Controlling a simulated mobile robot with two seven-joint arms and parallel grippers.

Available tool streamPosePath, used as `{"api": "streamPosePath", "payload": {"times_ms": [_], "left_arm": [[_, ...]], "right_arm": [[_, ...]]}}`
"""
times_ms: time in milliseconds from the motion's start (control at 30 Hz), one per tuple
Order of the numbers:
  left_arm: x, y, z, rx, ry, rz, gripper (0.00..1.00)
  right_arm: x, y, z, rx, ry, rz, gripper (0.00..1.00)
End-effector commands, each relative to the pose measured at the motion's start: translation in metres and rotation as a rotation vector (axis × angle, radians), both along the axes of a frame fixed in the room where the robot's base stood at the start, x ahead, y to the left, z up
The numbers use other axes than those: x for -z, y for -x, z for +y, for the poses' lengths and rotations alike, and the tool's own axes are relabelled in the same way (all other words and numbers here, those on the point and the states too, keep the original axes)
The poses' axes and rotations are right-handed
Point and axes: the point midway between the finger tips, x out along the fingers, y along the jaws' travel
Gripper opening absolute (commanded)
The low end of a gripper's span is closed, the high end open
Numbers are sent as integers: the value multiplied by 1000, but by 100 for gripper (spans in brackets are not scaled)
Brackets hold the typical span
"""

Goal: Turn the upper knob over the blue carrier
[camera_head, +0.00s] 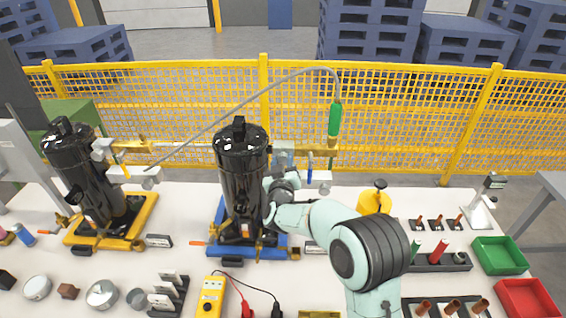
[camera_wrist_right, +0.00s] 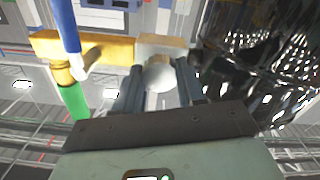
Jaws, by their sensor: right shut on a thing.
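The blue carrier (camera_head: 214,250) stands mid-table with a tall black compressor (camera_head: 240,185) upright on it. Beside the compressor's upper right are pale fittings and a brass pipe piece with a blue handle (camera_head: 310,165). My right gripper (camera_head: 283,178) reaches up to these fittings from the right. In the right wrist view, my right gripper (camera_wrist_right: 160,82) has its two dark fingers on either side of a pale round knob (camera_wrist_right: 159,74) and is shut on it. The knob sits below the brass fitting (camera_wrist_right: 100,48); the fingers partly cover it. My left gripper is not in view.
A second black compressor (camera_head: 85,175) stands on a yellow carrier (camera_head: 140,222) at left. A grey hose with a green handle (camera_head: 335,120) arches above the fittings. A yellow meter (camera_head: 210,296) lies in front, green (camera_head: 499,254) and red (camera_head: 527,298) bins at right.

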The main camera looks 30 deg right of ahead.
Motion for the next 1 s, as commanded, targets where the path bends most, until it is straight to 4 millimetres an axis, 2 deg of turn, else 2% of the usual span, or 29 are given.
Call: {"api": "streamPosePath", "payload": {"times_ms": [267, 300, 367, 400, 767, 867, 1000], "left_arm": [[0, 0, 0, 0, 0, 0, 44], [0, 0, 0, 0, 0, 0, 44], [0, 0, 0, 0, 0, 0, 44], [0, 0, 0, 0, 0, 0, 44], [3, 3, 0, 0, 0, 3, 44], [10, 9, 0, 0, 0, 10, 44], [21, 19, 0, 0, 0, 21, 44]], "right_arm": [[1, 0, 0, 0, 3, 2, 9], [1, 0, 0, 0, 3, 3, 43], [1, 0, 0, 0, 3, 3, 62], [1, 0, 0, 0, 2, 2, 65], [1, 5, 3, -1, 0, 0, 65], [3, 17, 10, -1, -3, 1, 65], [4, 43, 26, -3, -3, 2, 65]]}}
